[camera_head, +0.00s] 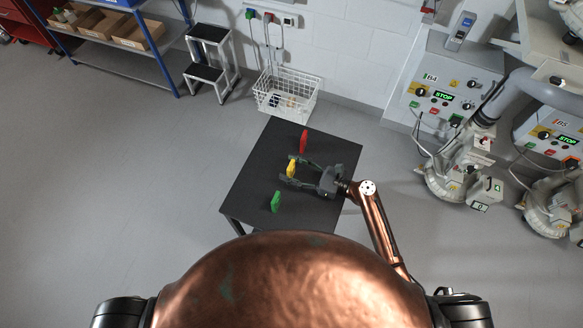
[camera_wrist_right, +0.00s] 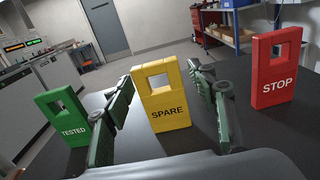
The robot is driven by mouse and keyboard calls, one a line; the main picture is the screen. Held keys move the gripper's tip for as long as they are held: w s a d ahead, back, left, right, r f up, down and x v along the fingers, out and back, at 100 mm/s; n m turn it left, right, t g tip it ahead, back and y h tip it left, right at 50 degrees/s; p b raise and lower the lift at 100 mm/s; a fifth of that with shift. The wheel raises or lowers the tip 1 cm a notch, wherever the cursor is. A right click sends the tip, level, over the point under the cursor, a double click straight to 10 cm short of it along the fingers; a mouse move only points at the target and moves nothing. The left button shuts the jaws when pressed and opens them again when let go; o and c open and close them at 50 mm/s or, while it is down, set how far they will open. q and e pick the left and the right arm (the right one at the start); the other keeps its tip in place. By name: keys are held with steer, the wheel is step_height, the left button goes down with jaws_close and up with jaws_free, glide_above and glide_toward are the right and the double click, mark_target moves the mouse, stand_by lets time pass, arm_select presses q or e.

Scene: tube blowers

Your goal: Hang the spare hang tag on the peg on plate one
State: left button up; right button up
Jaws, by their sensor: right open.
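The yellow spare hang tag (camera_head: 291,169) stands upright on the dark table (camera_head: 262,150). In the right wrist view the tag (camera_wrist_right: 165,97) reads SPARE and has a square hole near its top. My right gripper (camera_head: 289,170) is open around it, with one finger on each side. The wrist view shows gaps between the tag and both fingers. My left gripper is not in view. I cannot make out plate one or its peg in either view.
A red STOP tag (camera_wrist_right: 276,68) and a green TESTED tag (camera_wrist_right: 64,118) stand on either side of the spare tag. A white wire basket (camera_head: 287,95) stands behind the table. Blower machines with control panels, B4 (camera_head: 450,85) and B5 (camera_head: 550,135), are at the right.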

steer(key=shift+r, duration=0.15)
steer(key=v, duration=1.2)
steer(key=shift+s, duration=0.1)
